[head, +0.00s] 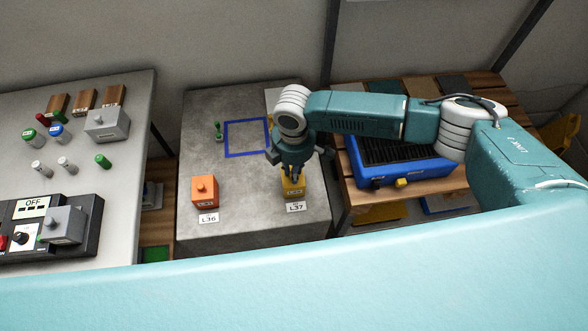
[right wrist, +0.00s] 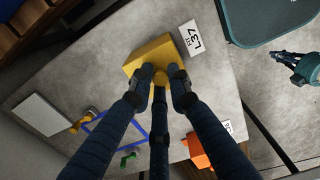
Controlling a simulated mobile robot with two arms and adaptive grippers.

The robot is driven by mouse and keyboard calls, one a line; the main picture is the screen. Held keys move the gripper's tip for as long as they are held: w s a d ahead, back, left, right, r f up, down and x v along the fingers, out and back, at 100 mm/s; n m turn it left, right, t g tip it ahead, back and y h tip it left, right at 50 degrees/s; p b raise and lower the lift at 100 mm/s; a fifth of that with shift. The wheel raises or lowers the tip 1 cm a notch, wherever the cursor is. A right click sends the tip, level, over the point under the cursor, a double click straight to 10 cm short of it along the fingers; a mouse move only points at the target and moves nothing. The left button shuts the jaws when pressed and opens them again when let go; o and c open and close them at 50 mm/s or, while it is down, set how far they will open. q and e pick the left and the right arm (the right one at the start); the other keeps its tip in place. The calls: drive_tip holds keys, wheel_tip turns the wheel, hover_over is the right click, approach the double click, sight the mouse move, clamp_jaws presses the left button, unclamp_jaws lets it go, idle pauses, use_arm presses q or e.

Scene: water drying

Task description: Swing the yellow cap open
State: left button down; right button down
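The yellow cap (head: 293,184) is a box-like block with a round knob on top, near the front right edge of the grey table, behind the label L37. My right gripper (head: 294,177) points down over it and hides part of it. In the right wrist view, the yellow cap (right wrist: 150,55) lies beyond the fingers. My right gripper (right wrist: 160,85) has its fingertips on either side of the knob and a third finger in front. I cannot tell whether they press on it. My left gripper (right wrist: 281,55) is small at the right edge of the right wrist view, away from the cap.
An orange block (head: 204,192) with a knob stands left of the cap, by label L36. A blue square outline (head: 247,154) and a green piece (head: 217,131) are farther back. A blue tray (head: 385,175) stands right. The grey table (head: 250,215) is bare between the blocks.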

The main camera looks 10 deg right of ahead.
drive_tip(key=shift+w+d+r, duration=0.15)
drive_tip(key=shift+w, duration=0.15)
